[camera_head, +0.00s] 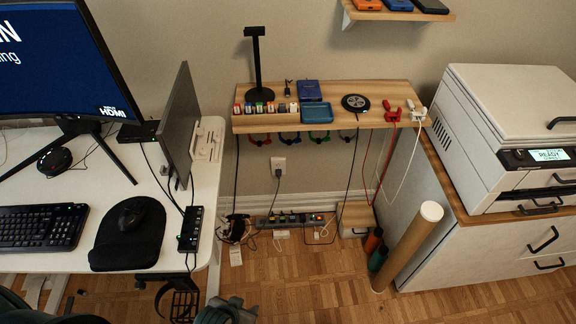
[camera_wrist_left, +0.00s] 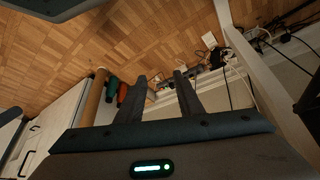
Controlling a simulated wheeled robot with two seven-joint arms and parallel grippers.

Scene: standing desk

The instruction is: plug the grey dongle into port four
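Several small dongles with coloured labels stand in a row on the wooden wall shelf (camera_head: 350,122) in the head view. They are too small to tell for sure which is grey; a pale one (camera_head: 294,107) stands at the right end of the row. A black hub (camera_head: 190,230) with small green lights sits at the right edge of the white desk; its port numbers cannot be read. My left gripper (camera_head: 236,308) is low at the bottom edge of the head view, far from the shelf. The left wrist view shows its two fingers (camera_wrist_left: 160,82) apart with nothing between them. My right gripper is not in view.
A monitor (camera_head: 60,70), keyboard (camera_head: 40,228) and mouse pad (camera_head: 128,235) occupy the desk. A blue tray (camera_head: 317,113) and a black headphone stand (camera_head: 258,70) are on the shelf. A cardboard tube (camera_head: 408,246) leans near the printer cabinet (camera_head: 490,245). A power strip (camera_head: 290,220) with cables lies below the shelf.

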